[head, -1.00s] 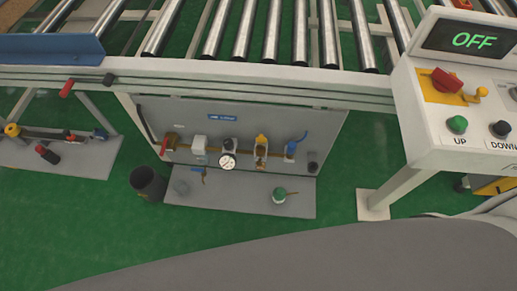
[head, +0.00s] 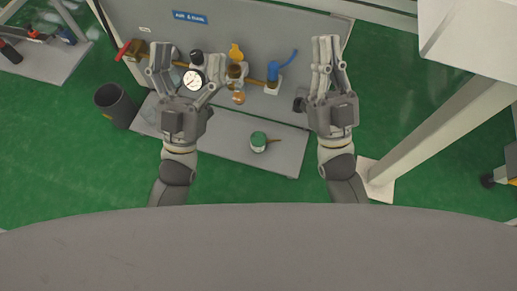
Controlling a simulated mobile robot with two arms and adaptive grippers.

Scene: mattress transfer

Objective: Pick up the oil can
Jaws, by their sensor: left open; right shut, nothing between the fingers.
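My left gripper (head: 186,74) is open and empty, up and left of the can, in front of the gauge on the panel. My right gripper (head: 326,56) is shut and empty, up and right of the can. Neither gripper touches the can, and the can is in clear view.
The grey panel (head: 222,20) carries a pressure gauge (head: 192,80), a red-handled valve (head: 131,50) and a blue-handled valve (head: 276,70). A dark bin (head: 116,105) stands left of the shelf. A white post (head: 430,135) rises at the right. Green floor is open around the shelf.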

